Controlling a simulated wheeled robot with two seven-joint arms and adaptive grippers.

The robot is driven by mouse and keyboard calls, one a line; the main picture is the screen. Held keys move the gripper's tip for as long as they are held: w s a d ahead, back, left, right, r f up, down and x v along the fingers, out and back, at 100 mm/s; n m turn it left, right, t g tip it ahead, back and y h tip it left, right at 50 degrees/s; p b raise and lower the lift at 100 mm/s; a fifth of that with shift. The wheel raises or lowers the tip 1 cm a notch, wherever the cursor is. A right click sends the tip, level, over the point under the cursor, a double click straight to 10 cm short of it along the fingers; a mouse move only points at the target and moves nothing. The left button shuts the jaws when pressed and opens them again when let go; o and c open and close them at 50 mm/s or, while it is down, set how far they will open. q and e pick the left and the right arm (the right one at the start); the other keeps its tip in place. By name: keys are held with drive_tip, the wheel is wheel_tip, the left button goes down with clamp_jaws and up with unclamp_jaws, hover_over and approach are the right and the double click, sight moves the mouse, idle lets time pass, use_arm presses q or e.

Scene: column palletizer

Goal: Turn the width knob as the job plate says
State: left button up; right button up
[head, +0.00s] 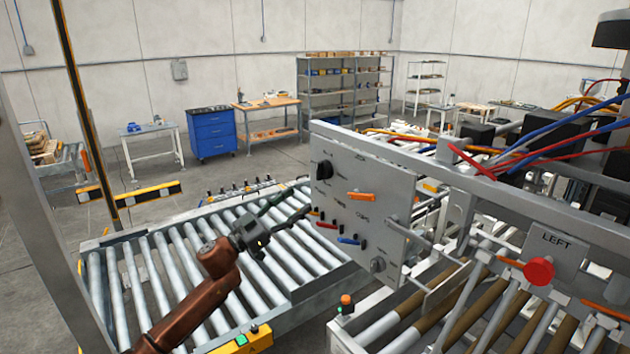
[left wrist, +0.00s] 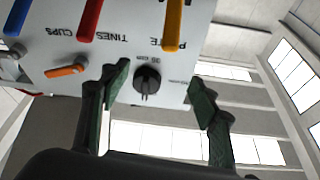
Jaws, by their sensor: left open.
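A grey control panel (head: 375,215) stands upright right of centre. A black knob (head: 324,170) is on its upper left, and a second knob (head: 377,264) is near its lower right corner. My left gripper (head: 286,207) is open at the panel's left side. In the left wrist view a black knob (left wrist: 147,80) with a pale pointer line shows in the gap between the two dark green fingers of my left gripper (left wrist: 158,88), apart from both. Small print beside it is too small to read surely. I cannot make out a job plate. My right gripper is out of view.
Blue (left wrist: 15,17), red (left wrist: 90,18) and yellow (left wrist: 174,22) levers and an orange handle (left wrist: 66,71) stick out from the panel. A roller conveyor (head: 180,260) lies below my left arm. A red button (head: 539,271) is at the right.

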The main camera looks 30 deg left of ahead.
sight(322, 171)
use_arm(q)
drive_tip(key=w+d+r+h, duration=0.1)
drive_tip(key=r, duration=0.1)
drive_tip(key=w+d+r+m+p, duration=0.1)
drive_tip(key=w+r, duration=0.1)
drive_tip(key=r, duration=0.1)
drive_tip(key=w+d+r+g+h+p, duration=0.1)
drive_tip(key=w+d+r, duration=0.1)
drive_tip(key=r, duration=0.1)
drive_tip(key=shift+d+m+h, duration=0.1)
drive_tip(key=shift+m+h, duration=0.2)
drive_tip(key=shift+m, duration=0.1)
drive_tip(key=shift+s+f, duration=0.1)
drive_tip(key=shift+c, duration=0.4)
drive_tip(key=c, duration=1.1)
